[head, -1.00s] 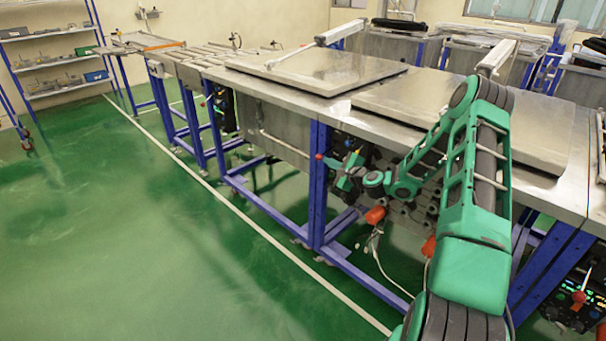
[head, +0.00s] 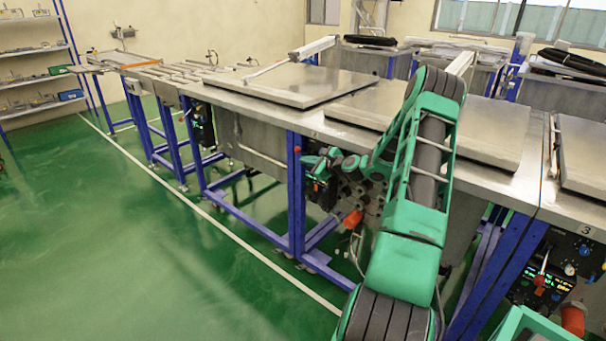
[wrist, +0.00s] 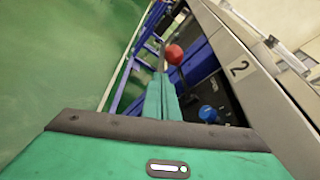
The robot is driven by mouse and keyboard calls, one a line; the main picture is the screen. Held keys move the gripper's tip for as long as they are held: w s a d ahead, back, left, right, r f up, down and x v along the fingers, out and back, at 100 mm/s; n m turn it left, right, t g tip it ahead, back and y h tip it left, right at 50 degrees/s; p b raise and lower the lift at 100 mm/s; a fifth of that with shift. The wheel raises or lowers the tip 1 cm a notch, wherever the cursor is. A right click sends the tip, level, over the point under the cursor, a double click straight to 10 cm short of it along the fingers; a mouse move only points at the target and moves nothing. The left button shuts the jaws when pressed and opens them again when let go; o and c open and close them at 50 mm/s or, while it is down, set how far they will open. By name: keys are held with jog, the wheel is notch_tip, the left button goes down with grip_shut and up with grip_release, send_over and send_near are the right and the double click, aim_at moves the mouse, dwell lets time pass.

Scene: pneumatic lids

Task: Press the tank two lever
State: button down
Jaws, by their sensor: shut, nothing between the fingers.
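The tank two lever shows in the wrist view as a red ball knob (wrist: 174,54), beside the plate marked 2 (wrist: 239,68). In the head view its red knob (head: 297,150) is small, at the front edge of the bench. My gripper (wrist: 161,82) is shut and empty, its green fingers pointing toward the knob. The fingertips are just short of the knob and slightly left of it in the wrist view; I cannot tell whether they touch. In the head view my gripper (head: 320,172) is beside the dark panel, which my arm partly hides.
A blue knob (wrist: 208,113) sits on the panel right of my fingers. Blue frame legs (head: 294,195) stand close by. The tank two lid (head: 490,128) lies flat. Green floor (head: 120,240) is clear at left.

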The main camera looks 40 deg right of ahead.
jog(key=s+d, duration=0.2)
jog(key=s, duration=0.9)
jog(key=shift+s, duration=0.15)
